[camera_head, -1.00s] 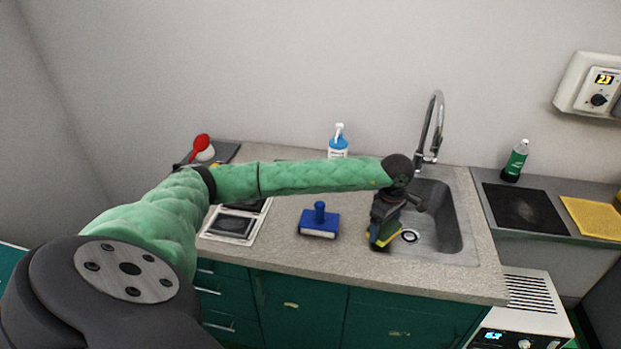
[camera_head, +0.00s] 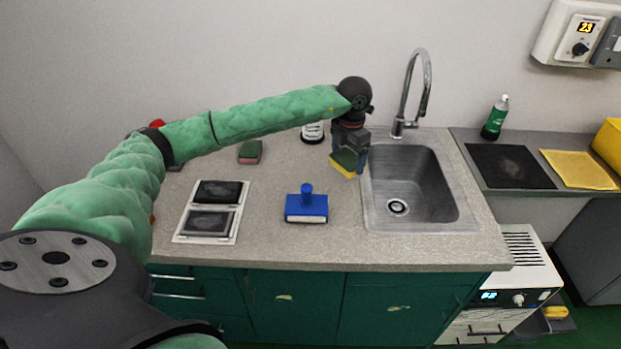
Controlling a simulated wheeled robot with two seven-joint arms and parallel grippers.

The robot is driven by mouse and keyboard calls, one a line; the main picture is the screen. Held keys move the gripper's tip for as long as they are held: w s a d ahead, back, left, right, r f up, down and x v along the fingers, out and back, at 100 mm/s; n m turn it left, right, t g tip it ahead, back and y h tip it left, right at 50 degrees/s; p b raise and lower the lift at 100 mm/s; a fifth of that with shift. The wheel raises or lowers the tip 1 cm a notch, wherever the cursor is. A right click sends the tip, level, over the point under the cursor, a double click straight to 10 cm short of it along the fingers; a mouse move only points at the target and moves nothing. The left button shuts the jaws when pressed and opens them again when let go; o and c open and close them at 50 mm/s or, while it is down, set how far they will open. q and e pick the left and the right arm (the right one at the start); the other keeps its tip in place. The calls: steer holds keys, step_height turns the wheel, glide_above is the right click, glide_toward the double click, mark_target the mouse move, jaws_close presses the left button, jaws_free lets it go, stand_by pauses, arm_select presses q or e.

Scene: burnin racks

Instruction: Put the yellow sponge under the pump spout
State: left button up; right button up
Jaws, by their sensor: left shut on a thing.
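My left gripper (camera_head: 350,146) is shut on the yellow sponge (camera_head: 342,170), which has a dark green top side. It holds the sponge by the back left edge of the sink, just right of the pump bottle. I cannot tell whether the sponge touches the counter. The pump bottle (camera_head: 312,135) stands at the back of the counter; my left forearm hides its upper part and the spout, and only its white label and dark base show. My right gripper is not in view.
A red and green sponge (camera_head: 250,153) lies left of the bottle. A blue handled block (camera_head: 306,207) and a framed two-panel tray (camera_head: 210,211) lie on the counter (camera_head: 265,235). The sink (camera_head: 412,185) and faucet (camera_head: 415,90) are at the right. The front counter is mostly clear.

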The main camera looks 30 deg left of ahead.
arm_select(q)
steer(key=r+n, duration=0.1)
steer(key=n, duration=0.2)
steer(key=w+r+n+b, duration=0.1)
steer(key=n, duration=0.2)
steer(key=r+n+b, duration=0.1)
steer(key=n, duration=0.3)
steer(key=shift+w+a+r, duration=0.1)
steer(key=shift+w+r, duration=0.15)
steer(key=shift+r, duration=0.05)
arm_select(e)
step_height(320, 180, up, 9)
arm_select(q)
steer(key=shift+a+n, duration=0.2)
steer(key=shift+n, duration=0.1)
steer(key=p, duration=0.5)
glide_above(311, 175)
step_height(311, 175, down, 6)
steer(key=shift+w+d+f, duration=0.1)
steer(key=shift+a+f, duration=0.25)
steer(key=shift+f, duration=0.05)
steer(key=shift+f+p, duration=0.9)
steer(key=shift+f, duration=1.15)
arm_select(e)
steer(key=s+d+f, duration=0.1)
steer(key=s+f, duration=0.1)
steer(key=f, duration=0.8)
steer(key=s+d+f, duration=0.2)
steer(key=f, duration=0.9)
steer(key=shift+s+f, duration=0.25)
